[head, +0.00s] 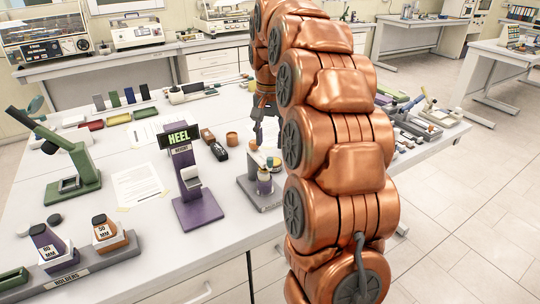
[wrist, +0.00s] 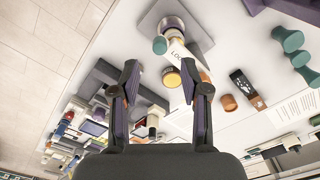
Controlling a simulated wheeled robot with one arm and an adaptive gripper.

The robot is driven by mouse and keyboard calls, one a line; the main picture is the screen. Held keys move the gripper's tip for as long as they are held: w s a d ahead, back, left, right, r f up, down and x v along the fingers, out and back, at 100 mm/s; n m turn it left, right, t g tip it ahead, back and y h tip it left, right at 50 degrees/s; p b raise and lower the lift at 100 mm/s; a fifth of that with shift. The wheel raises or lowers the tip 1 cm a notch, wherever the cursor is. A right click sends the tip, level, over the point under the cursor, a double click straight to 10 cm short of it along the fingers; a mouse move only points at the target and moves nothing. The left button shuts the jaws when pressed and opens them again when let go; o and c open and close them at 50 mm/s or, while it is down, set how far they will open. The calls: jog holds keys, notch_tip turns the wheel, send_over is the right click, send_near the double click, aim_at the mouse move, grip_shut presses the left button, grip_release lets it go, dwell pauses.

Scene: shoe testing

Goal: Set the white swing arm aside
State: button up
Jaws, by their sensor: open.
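A white arm-like piece with dark lettering (wrist: 179,51), likely the white swing arm, reaches out from a small post on a grey base plate (wrist: 196,36) in the wrist view. A yellow-topped round part (wrist: 171,78) lies close to its end. In the head view the same grey-based fixture (head: 263,205) stands near the table's front edge, partly hidden by my arm. My gripper (wrist: 160,78) is open, its two fingers apart with nothing held between them. In the head view my gripper (head: 257,130) hangs above the table behind the fixture.
A purple HEEL stand (head: 190,190) is left of the fixture. A green press (head: 72,175) and a holder rack (head: 75,280) are farther left. Clear white tabletop lies around the paper sheet (head: 138,187).

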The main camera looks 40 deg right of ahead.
aim_at(270, 158)
jog(key=shift+f+p, duration=0.7)
jog(key=shift+f, duration=2.3)
grip_shut()
